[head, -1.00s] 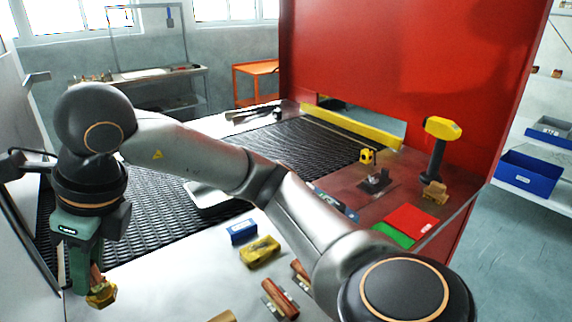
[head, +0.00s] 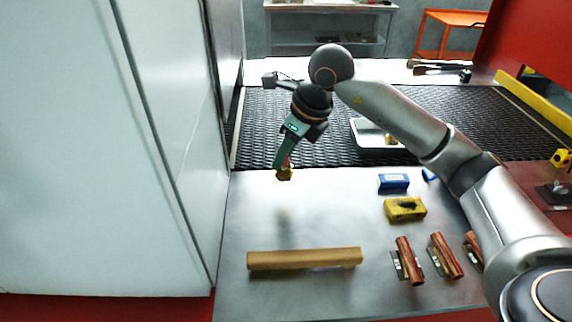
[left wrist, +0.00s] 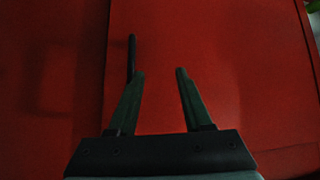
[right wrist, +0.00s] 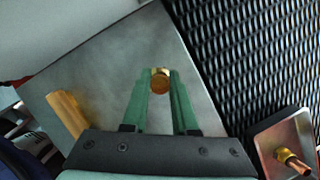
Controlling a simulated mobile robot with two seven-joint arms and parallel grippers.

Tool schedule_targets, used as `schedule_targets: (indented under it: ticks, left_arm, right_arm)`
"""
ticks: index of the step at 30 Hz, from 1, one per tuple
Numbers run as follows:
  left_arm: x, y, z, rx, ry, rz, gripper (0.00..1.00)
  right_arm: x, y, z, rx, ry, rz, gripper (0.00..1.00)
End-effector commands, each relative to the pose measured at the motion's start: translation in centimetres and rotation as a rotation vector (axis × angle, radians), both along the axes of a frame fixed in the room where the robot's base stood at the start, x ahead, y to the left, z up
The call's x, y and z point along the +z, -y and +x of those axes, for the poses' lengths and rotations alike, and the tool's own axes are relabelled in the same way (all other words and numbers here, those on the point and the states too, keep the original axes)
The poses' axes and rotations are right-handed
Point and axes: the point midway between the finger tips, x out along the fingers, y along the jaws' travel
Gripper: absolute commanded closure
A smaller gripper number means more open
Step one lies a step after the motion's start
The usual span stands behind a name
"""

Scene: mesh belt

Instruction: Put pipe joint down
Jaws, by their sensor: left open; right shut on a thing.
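My right gripper (head: 284,172) is shut on a brass and copper pipe joint (head: 285,173). It holds the joint above the grey metal tabletop (head: 240,215), near the front edge of the mesh belt. In the right wrist view the joint's round brass end (right wrist: 160,82) shows between the green fingertips. The rest of the joint is hidden by the fingers. Another pipe joint (right wrist: 288,158) lies in a pale tray (right wrist: 262,140), which also shows on the belt in the head view (head: 372,146). My left gripper (left wrist: 158,72) is open and empty, facing a red surface.
A wooden block (head: 305,259) lies at the front of the table. A blue box (head: 393,182), a yellow item (head: 405,209) and several red-brown handled tools (head: 409,260) lie to the right. A white wall panel (head: 165,130) stands left. The tabletop below the joint is clear.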

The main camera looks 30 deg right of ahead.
Motion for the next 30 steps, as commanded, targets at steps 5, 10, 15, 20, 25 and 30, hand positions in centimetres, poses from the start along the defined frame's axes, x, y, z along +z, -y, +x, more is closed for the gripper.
schedule_targets:
  ticks: [5,10,15,20,25,30]
  left_arm:
    - [0.1,0.0,0.0,0.0,0.0,0.0,0.5]
    - [0.5,0.0,0.0,-0.001,0.0,0.001,0.5]
    - [0.6,0.0,0.0,-0.001,0.0,0.001,0.5]
    - [0.6,0.0,0.0,-0.001,0.0,0.001,0.5]
    - [0.1,0.0,0.0,-0.001,0.0,0.001,0.5]
    - [0.3,0.0,0.0,-0.001,0.0,0.001,0.5]
  right_arm:
    - [-1.0,0.6,0.7,-0.002,0.0,0.001,1.0]
    - [-3.4,0.9,1.0,0.0,-0.001,0.0,1.0]
    - [-4.5,0.9,1.0,0.001,0.003,0.0,1.0]
    - [-4.5,0.9,1.0,0.0,0.004,0.0,1.0]
    - [-5.0,0.9,1.0,0.0,0.003,0.001,1.0]
    - [-4.9,0.8,1.0,0.0,0.0,0.0,0.55]
